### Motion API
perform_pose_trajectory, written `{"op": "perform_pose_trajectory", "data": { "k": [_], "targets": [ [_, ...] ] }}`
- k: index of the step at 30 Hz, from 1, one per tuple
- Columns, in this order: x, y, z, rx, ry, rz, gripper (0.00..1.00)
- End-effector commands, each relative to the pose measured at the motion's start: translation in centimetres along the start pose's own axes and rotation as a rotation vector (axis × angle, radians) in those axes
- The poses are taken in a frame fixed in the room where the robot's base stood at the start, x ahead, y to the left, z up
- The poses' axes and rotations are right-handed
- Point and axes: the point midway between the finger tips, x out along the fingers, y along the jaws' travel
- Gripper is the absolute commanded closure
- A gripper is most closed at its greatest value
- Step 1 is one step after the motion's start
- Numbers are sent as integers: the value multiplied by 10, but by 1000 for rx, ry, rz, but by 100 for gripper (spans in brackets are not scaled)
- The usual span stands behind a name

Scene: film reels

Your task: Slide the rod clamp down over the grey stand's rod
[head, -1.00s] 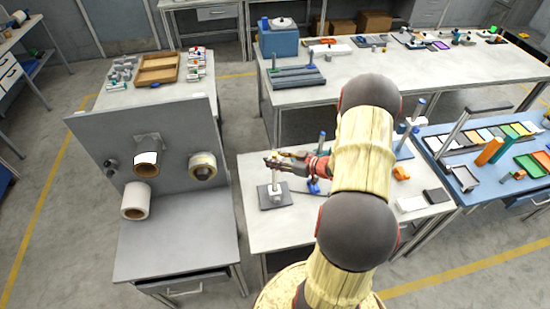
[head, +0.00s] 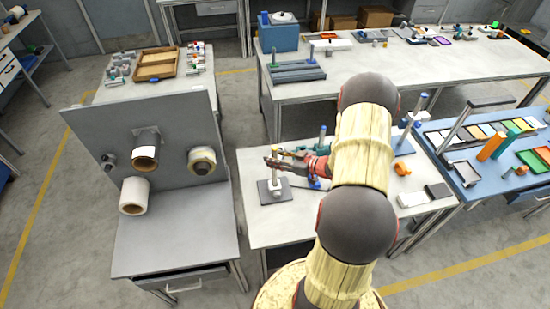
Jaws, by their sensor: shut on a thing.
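The grey stand has a dark flat base (head: 264,198) on the near table, with a pale upright rod (head: 276,174) and a small whitish block low on it. My gripper (head: 272,160) is at the upper part of the rod, reaching in from the right with its dark fingers. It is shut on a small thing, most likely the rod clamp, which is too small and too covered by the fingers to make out. I cannot tell whether the clamp is around the rod or only beside it.
A blue-topped post (head: 322,136) stands close behind my gripper. An orange piece (head: 402,169) and a dark box (head: 438,190) lie to the right. A grey upright panel (head: 100,125) with rolls stands to the left. The table's front left is clear.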

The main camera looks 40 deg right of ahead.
Motion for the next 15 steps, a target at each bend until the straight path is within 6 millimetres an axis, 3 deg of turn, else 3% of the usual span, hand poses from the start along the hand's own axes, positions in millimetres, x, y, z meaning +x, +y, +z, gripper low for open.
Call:
{"op": "perform_pose_trajectory", "data": {
  "k": [15],
  "targets": [
    [7, 0, 16, 1, 0, 0, 98]
  ]
}}
